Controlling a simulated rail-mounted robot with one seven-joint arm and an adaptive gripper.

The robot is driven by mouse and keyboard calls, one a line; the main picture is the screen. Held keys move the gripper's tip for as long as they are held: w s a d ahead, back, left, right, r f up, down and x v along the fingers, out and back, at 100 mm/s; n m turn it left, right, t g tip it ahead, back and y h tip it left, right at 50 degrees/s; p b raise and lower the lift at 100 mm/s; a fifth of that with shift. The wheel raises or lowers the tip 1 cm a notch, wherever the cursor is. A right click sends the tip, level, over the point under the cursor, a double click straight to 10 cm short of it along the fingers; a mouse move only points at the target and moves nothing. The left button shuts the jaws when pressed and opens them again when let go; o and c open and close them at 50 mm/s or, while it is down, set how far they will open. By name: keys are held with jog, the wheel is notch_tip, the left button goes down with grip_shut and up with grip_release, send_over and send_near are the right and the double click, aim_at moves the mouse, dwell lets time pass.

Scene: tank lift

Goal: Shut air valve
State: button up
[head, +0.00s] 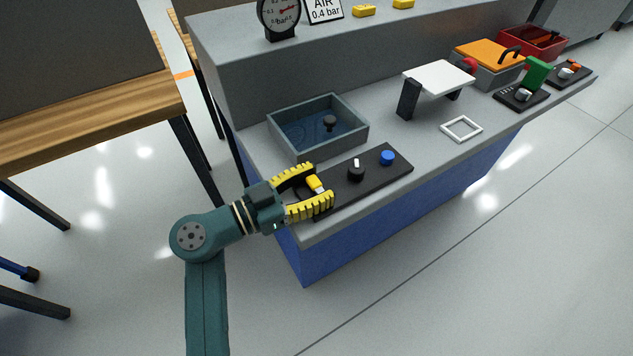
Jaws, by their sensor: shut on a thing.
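A black control panel (398,172) lies on the near edge of the grey bench. It carries a yellow lever (315,184) at its left end, a black knob (356,171) with a white mark in the middle, and a blue button (387,157) at the right. I take the yellow lever to be the air valve; no label on it is readable. My gripper (322,183), with yellow ribbed fingers, is shut on the yellow lever, one finger on each side. The fingers partly hide the lever's base and the panel's left end.
A blue-grey tank (282,137) with a dark plug inside stands just behind the panel. A pressure gauge (279,14) and an "AIR 0.4 bar" sign (324,9) stand on the raised ledge. A white-topped stand (438,77) and a white square frame (461,128) are farther right.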

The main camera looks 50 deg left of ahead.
jog(key=o, duration=1.2)
jog(key=v, duration=1.2)
